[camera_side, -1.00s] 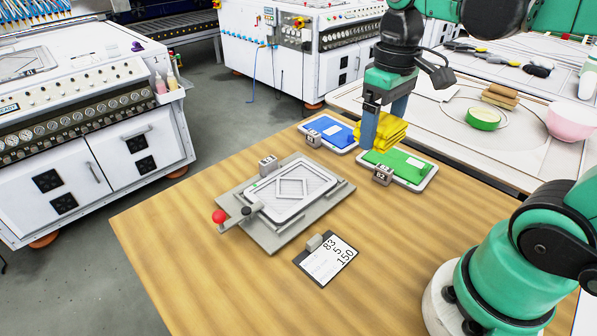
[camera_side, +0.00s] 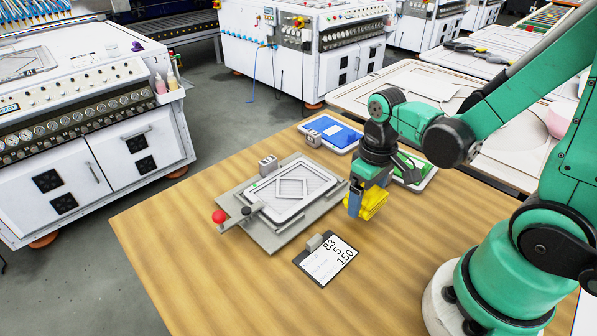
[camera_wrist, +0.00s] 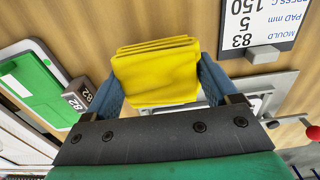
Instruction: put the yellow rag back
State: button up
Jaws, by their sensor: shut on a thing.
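The yellow rag (camera_side: 371,204) is a folded stack of cloth. It is held in my gripper (camera_side: 361,205), whose blue fingers are shut on it, above the wooden table between the grey fixture and the green pad's tray. In the wrist view the rag (camera_wrist: 157,72) fills the space between my two fingers, and my gripper (camera_wrist: 160,85) shows on both sides of it. The rag's height above the table is hard to judge.
A grey fixture (camera_side: 262,228) with a red knob (camera_side: 218,216) stands left of the rag. A clipboard (camera_side: 327,262) lies in front. A tray with a blue pad (camera_side: 335,132) and a tray with a green pad (camera_wrist: 35,88) lie behind. The table's front is clear.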

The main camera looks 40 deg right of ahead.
aim_at(367, 194)
jog(key=shift+f, duration=1.4)
jog(key=o, duration=0.9)
jog(key=shift+o, duration=0.2)
notch_tip(367, 194, up, 12)
jog(key=shift+f, duration=0.1)
jog(key=shift+w+a+r+t, duration=0.25)
jog(key=shift+w+a+t, duration=0.35)
jog(key=shift+t, duration=0.6)
jog(key=shift+w+a+r+t, duration=0.25)
jog(key=shift+w+a+t, duration=0.4)
jog(key=shift+t, duration=0.55)
jog(key=shift+w+a+r+t, duration=0.35)
jog(key=shift+a+t, duration=0.4)
jog(key=shift+t, duration=0.45)
jog(key=shift+f, duration=0.1)
